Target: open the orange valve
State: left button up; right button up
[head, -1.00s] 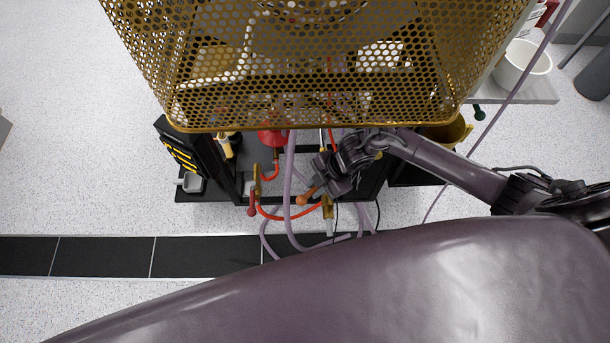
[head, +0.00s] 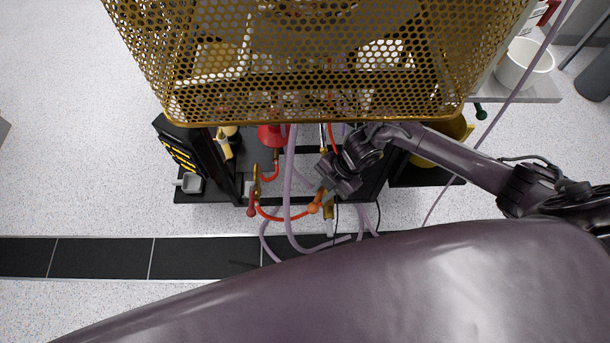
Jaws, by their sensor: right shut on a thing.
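The orange valve handle (head: 314,207) shows in the head view, low on the rig near the brass fitting (head: 328,211). Its rounded orange end points down and slightly left. My right gripper (head: 323,192) comes in from the right and is shut on the orange valve's handle, close to its upper part. The fingertips and the valve's pivot are partly hidden by the gripper itself. My left gripper is not in view.
A gold perforated cage (head: 300,110) overhangs the rig. A second valve with a red handle (head: 251,209) stands to the left, joined by an orange hose (head: 280,217). Purple hoses (head: 288,190) loop nearby. A black panel with yellow marks (head: 180,153) stands at left.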

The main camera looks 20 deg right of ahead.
jog(key=shift+o, duration=0.2)
jog(key=shift+s+d+f+n+g+b, duration=0.25)
jog(key=shift+d+n+b, duration=0.2)
jog(key=shift+d, duration=0.15)
jog(key=shift+s+d+f+n+g+b, duration=0.1)
jog(key=shift+d+f+n+g+b, duration=0.15)
jog(key=shift+d+n, duration=0.25)
jog(key=shift+o, duration=0.3)
jog(key=shift+d+r+n, duration=0.15)
jog(key=shift+d+n, duration=0.1)
jog(key=shift+d, duration=0.15)
jog(key=shift+w+b, duration=0.1)
jog(key=shift+b, duration=0.3)
jog(key=o, duration=0.8)
jog(key=shift+d, duration=0.2)
jog(key=shift+c, duration=0.2)
jog(key=o, duration=0.4)
jog(key=shift+a, duration=0.1)
jog(key=shift+o, duration=0.2)
jog(key=shift+a, duration=0.1)
